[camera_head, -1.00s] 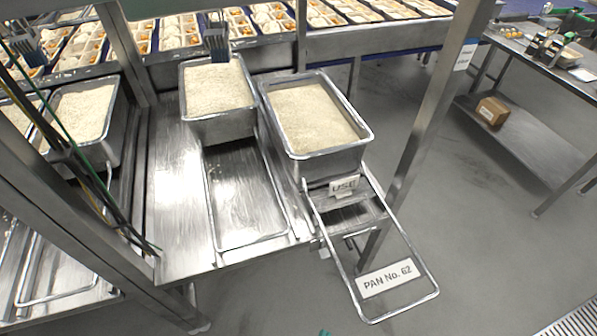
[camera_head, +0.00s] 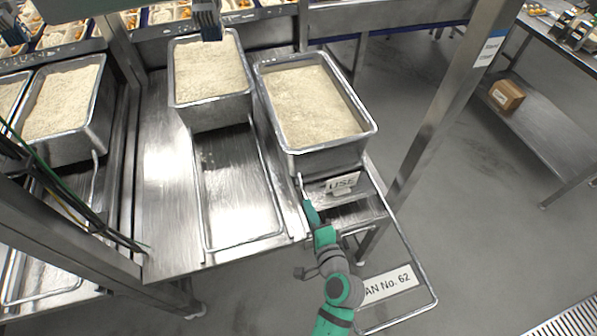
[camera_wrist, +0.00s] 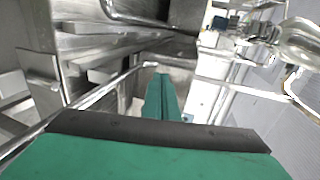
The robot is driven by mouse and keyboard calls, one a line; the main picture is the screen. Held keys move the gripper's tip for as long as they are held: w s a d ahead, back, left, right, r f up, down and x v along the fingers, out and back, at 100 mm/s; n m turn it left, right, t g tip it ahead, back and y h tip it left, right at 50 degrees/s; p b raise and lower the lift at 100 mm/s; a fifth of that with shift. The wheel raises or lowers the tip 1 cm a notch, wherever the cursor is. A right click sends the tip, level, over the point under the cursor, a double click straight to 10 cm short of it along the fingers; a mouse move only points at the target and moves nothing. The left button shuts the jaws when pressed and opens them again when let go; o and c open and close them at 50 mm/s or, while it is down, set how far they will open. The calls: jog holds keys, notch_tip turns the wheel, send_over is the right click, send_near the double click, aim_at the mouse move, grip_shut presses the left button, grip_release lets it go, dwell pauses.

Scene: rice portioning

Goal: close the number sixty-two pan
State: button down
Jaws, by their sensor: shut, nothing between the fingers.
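The number sixty-two pan is a steel pan (camera_head: 322,148) filled with rice, at the right of the bench in the head view. My teal gripper (camera_head: 309,207) is at the frame's left rail, near the pan's front left corner. I cannot tell whether it touches the rail. In the wrist view the fingers (camera_wrist: 162,95) are together and empty, with metal rails and walls close around them.
A "USE" sign (camera_head: 342,183) sits at the pan's front. Another rice pan (camera_head: 213,117) stands to the left, behind an empty wire frame (camera_head: 284,215). A steel post (camera_head: 446,110) rises at the right.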

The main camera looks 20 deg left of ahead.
send_near(292, 167)
jog(key=x, duration=0.4)
jog(key=shift+w+a+f, duration=0.15)
jog(key=shift+f, duration=0.2)
jog(key=shift+w+a, duration=0.4)
jog(key=shift+w, duration=0.25)
